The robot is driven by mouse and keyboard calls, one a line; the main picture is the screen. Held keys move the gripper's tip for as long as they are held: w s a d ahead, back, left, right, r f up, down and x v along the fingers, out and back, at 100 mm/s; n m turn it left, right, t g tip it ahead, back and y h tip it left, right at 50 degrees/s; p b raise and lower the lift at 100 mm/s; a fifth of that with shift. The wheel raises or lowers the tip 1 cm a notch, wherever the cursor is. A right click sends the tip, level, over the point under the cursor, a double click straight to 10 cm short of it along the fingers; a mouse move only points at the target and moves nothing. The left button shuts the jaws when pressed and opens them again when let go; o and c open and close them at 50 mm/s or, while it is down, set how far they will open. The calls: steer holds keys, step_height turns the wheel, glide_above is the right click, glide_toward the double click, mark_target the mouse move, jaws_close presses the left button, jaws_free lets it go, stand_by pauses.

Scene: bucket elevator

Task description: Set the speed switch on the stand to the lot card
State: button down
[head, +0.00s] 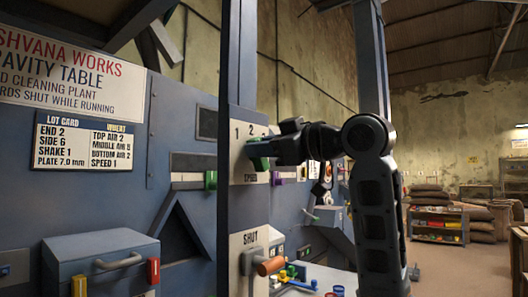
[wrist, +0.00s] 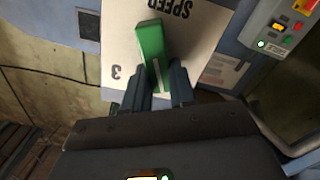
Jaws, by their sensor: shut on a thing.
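The speed switch is a green lever (head: 258,163) on a pale plate (head: 237,150) fixed to the blue post. The plate reads 1 and 2 at the top and SPEED below. My gripper (head: 268,150) reaches in from the right and is shut on the lever. In the wrist view my gripper's fingers (wrist: 160,88) stand either side of the lever's marked end (wrist: 151,50). The 3 shows to the left there, with SPEED upside down. My fingers hide the number the white line points at. The lot card (head: 83,142) reads SPEED 1.
Below the switch is a SHUT plate with an orange-handled lever (head: 268,266). A green slider handle (head: 211,180) is left of the post. A blue box with a grey handle (head: 118,261) stands at lower left. Shelves and sacks (head: 430,193) are far right.

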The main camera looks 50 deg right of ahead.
steer(key=shift+a+f+n+b, duration=0.15)
steer(key=shift+n+b, duration=0.25)
steer(key=shift+n, duration=0.55)
steer(key=shift+a+f+n+b, duration=0.1)
steer(key=shift+n+b, duration=0.3)
steer(key=shift+n, duration=0.55)
steer(key=c, duration=0.9)
jaws_free()
steer(key=shift+s, duration=0.1)
steer(key=s+b, duration=0.1)
steer(key=s, duration=0.6)
steer(key=shift+s+d, duration=0.15)
steer(key=shift+s, duration=0.15)
